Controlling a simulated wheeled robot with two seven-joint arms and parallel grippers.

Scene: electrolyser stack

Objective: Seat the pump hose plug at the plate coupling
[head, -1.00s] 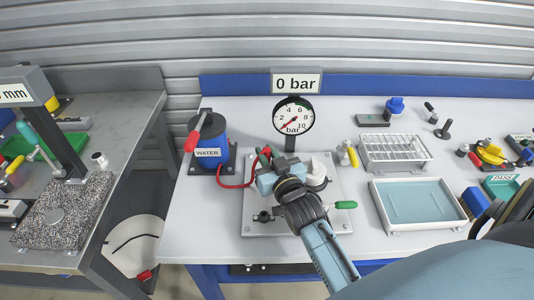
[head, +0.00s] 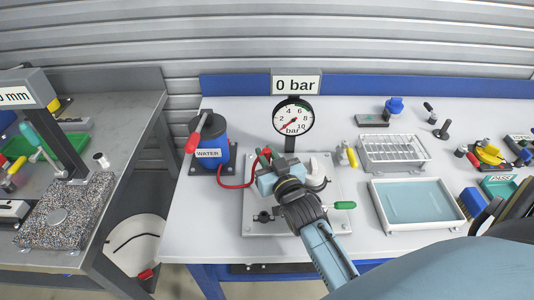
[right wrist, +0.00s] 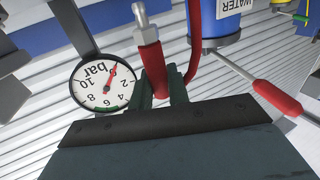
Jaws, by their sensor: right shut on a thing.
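The red pump hose plug (right wrist: 151,66) with its metal tip is held between the fingers of my right gripper (right wrist: 164,95) in the right wrist view. In the head view my right gripper (head: 267,163) is over the back left of the light grey plate (head: 295,229), and a bit of the red plug (head: 265,153) shows at its fingers. The red hose (head: 233,186) runs from the plug to the blue water pump (head: 214,142). The plate coupling cannot be made out; my gripper and arm cover part of the plate. My left gripper is out of view.
A pressure gauge (head: 293,117) stands behind the plate, under a sign reading 0 bar (head: 297,84). A green-handled valve (head: 343,205) and a black knob (head: 263,217) are on the plate. A wire rack (head: 394,153) and a water tray (head: 373,209) stand to the right.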

